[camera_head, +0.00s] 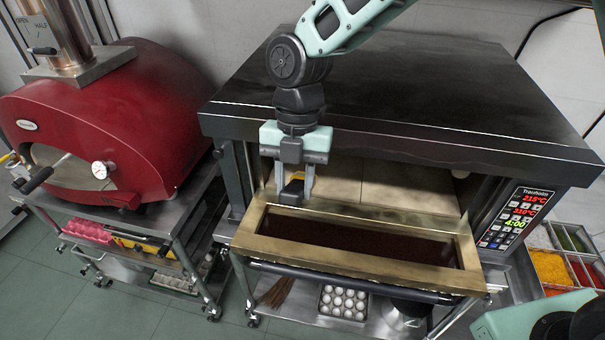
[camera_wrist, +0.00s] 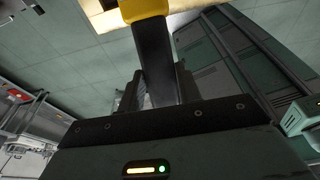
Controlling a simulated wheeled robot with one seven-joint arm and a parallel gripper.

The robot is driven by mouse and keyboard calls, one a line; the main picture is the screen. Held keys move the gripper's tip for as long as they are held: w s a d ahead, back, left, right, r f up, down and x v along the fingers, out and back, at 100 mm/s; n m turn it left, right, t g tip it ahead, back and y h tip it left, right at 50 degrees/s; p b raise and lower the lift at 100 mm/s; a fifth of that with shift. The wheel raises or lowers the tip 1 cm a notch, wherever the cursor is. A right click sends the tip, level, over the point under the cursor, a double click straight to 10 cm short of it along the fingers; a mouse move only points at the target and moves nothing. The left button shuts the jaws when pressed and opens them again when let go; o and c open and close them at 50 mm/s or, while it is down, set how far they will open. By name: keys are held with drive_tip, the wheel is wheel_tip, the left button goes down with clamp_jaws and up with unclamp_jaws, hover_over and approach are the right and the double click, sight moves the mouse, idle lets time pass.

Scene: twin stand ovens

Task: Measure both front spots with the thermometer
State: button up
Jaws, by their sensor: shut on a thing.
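My gripper (camera_head: 295,185) points down at the left part of the right oven's open mouth. It is shut on the yellow and black thermometer (camera_head: 292,191), just above the back edge of the lowered door. In the wrist view the thermometer shows a yellow part (camera_wrist: 143,10) at the top edge. The right oven (camera_head: 400,95) has a pale stone floor (camera_head: 375,190), whose front shows behind and right of my gripper. Its brass-framed door (camera_head: 262,222) hangs open. No marked spots can be made out, and the thermometer's reading is not visible.
A red domed oven (camera_head: 100,115) stands on a cart at left. The lit control panel (camera_head: 516,218) is on the right oven's front right. Food trays (camera_head: 565,265) are at far right. An egg tray (camera_head: 343,302) sits on the shelf below. The oven's top edge overhangs the mouth.

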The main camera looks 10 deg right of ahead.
drive_tip(key=shift+s+a, duration=0.1)
drive_tip(key=shift+s+a+r+t+b, duration=0.1)
drive_tip(key=shift+s+a+t+b, duration=0.05)
drive_tip(key=shift+s+t+b, duration=0.3)
drive_tip(key=s+a+r+t+h+b, duration=0.2)
drive_tip(key=s+a+r+t+b, duration=0.1)
drive_tip(key=s+b, duration=0.5)
drive_tip(key=r+t, duration=0.1)
drive_tip(key=t, duration=0.1)
drive_tip(key=shift+s+t, duration=0.15)
drive_tip(key=shift+t, duration=0.2)
